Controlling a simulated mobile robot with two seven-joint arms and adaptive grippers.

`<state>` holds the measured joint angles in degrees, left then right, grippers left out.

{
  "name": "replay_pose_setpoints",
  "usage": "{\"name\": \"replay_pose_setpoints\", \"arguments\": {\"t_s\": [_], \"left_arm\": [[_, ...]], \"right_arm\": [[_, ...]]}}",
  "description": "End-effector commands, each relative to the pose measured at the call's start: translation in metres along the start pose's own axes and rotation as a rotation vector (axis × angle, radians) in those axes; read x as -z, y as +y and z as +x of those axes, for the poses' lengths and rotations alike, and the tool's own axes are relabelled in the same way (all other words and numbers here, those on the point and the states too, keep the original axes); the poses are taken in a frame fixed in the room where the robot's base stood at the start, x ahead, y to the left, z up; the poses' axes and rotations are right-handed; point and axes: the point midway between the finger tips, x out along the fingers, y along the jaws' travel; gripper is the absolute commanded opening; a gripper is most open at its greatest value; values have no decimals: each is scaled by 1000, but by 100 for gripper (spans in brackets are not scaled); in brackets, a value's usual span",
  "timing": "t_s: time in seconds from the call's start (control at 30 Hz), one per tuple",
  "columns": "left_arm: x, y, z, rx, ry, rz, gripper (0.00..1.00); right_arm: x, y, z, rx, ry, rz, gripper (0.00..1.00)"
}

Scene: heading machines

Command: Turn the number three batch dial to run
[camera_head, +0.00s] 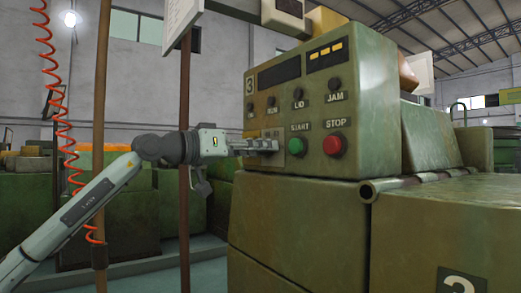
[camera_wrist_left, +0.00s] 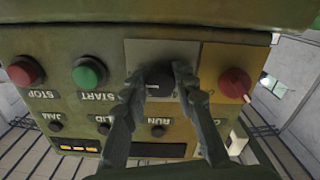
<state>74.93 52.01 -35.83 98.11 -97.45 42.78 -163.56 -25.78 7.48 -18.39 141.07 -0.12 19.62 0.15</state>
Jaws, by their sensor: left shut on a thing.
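The green machine's control panel (camera_head: 300,110) carries the number 3 at its upper left. A black dial (camera_wrist_left: 160,86) sits on a grey plate (camera_wrist_left: 150,50) at the panel's lower part. My left gripper (camera_wrist_left: 160,78) is shut on this dial, one finger on each side. In the head view my left gripper (camera_head: 268,145) reaches the panel left of the green START button (camera_head: 298,147) and covers the dial. The dial's markings and pointer cannot be read. My right gripper is not in view.
The wrist view is upside down. The red STOP button (camera_head: 333,145) is right of START. Small knobs (camera_head: 334,84) line the panel above. A red knob (camera_wrist_left: 236,83) on a brownish plate is beside the dial. A thin brown post (camera_head: 184,130) stands near my left arm.

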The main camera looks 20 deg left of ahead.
Motion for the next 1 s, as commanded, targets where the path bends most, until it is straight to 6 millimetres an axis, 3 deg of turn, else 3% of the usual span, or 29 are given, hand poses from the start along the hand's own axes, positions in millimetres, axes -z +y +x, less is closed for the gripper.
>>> {"name": "replay_pose_setpoints", "arguments": {"t_s": [0.43,0.47,0.6,1.0], "left_arm": [[0,0,0,1,-1,12,0],[0,0,0,1,-1,12,31],[0,0,0,1,0,11,49],[0,-1,-8,2,0,11,49]], "right_arm": [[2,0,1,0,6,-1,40],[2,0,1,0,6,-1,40],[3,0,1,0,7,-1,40],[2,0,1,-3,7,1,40]]}}
